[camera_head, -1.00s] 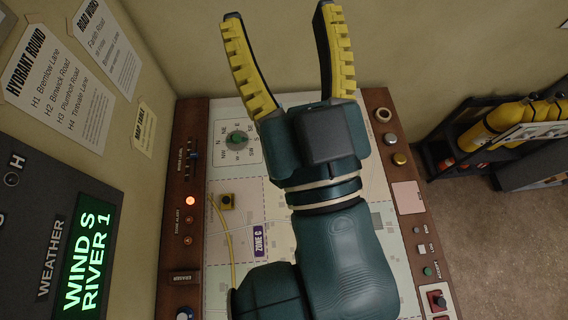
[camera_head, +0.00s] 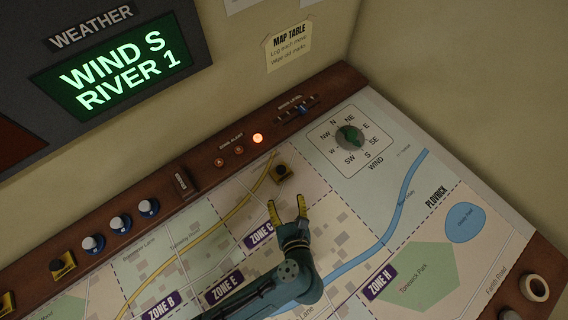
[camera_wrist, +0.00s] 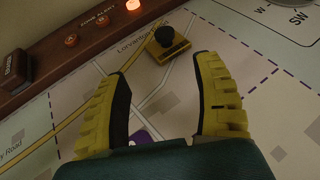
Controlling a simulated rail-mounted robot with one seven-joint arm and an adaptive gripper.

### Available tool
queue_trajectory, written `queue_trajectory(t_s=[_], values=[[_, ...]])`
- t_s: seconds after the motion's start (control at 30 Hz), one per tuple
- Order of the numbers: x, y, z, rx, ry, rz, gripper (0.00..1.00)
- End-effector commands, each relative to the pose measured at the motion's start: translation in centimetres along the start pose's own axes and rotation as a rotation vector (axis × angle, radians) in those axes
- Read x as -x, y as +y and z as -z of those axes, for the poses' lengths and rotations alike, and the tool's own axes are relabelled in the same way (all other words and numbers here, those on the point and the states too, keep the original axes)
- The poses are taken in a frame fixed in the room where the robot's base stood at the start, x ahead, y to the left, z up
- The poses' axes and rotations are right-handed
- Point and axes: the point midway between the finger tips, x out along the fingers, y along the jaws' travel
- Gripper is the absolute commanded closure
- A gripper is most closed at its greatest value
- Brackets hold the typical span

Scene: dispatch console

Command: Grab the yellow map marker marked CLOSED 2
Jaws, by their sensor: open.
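A yellow map marker with a black knob (camera_head: 282,172) stands on the map, beside the yellow road and above the ZONE C label. It also shows in the wrist view (camera_wrist: 168,43), just beyond my fingertips. Its lettering is too small to read. My gripper (camera_head: 287,198) is open and empty over the map, pointing at this marker. In the wrist view my gripper's fingers (camera_wrist: 160,68) are spread, with the marker ahead of the gap and apart from both. Another yellow marker (camera_head: 62,264) sits on the wooden frame at the left; its label is unreadable too.
A wind dial (camera_head: 349,137) lies right of the marker. The map around the marker is otherwise clear.

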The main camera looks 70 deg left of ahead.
Motion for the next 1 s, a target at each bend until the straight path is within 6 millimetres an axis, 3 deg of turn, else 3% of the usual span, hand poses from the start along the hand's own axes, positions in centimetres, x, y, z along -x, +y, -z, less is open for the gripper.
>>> queue_trajectory(t_s=[0.1, 0.3, 0.47, 0.7, 1.0], values=[[-3.2, 0.1, 0.1, 0.006, 0.001, -0.007, 0.33], [-7.5, 0.0, 0.0, 0.007, 0.001, -0.003, 0.33], [-9.1, -0.2, 0.0, 0.006, 0.002, 0.001, 0.33], [-13.1, -0.6, -0.3, 0.008, 0.001, 0.000, 0.33], [-14.0, -0.7, -0.4, 0.006, 0.002, 0.004, 0.33]])
